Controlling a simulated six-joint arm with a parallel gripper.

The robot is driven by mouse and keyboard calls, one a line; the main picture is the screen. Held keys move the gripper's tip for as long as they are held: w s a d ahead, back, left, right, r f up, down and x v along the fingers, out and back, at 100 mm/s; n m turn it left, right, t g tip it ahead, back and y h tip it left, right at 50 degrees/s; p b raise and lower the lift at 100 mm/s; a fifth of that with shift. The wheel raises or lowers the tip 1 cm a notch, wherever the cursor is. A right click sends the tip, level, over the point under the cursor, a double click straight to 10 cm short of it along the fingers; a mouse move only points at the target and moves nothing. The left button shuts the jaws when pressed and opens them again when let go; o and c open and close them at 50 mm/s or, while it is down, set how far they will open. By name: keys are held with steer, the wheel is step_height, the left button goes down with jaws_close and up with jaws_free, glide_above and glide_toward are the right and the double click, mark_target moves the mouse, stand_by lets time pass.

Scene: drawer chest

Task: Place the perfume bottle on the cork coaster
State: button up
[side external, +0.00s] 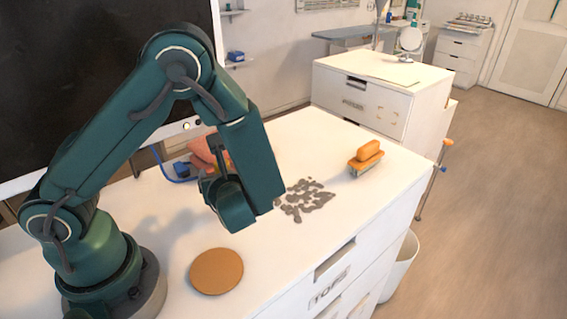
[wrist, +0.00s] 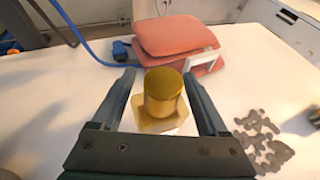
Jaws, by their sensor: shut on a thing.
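The perfume bottle (wrist: 162,97) has a round gold cap and a pale yellowish, squarish body. It is between the two fingers of my gripper (wrist: 158,84) in the wrist view, and my gripper is shut on it. In the side view my gripper (side external: 212,182) is over the white chest top, with the arm hiding most of the bottle. The cork coaster (side external: 216,271) is a flat, round brown disc near the front of the top, close to my base. It is bare, and I do not see it in the wrist view.
A red padded object (wrist: 176,37) lies beyond the bottle, beside a blue plug and cable (wrist: 92,52). Grey scattered pieces (side external: 306,200) lie right of my gripper. An orange-topped item (side external: 366,156) stands farther right. A dark screen (side external: 75,80) rises behind. The top around the coaster is clear.

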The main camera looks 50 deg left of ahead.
steer(key=shift+f, duration=1.05)
steer(key=shift+f, duration=0.15)
steer(key=o, duration=1.6)
steer(key=shift+c, duration=0.2)
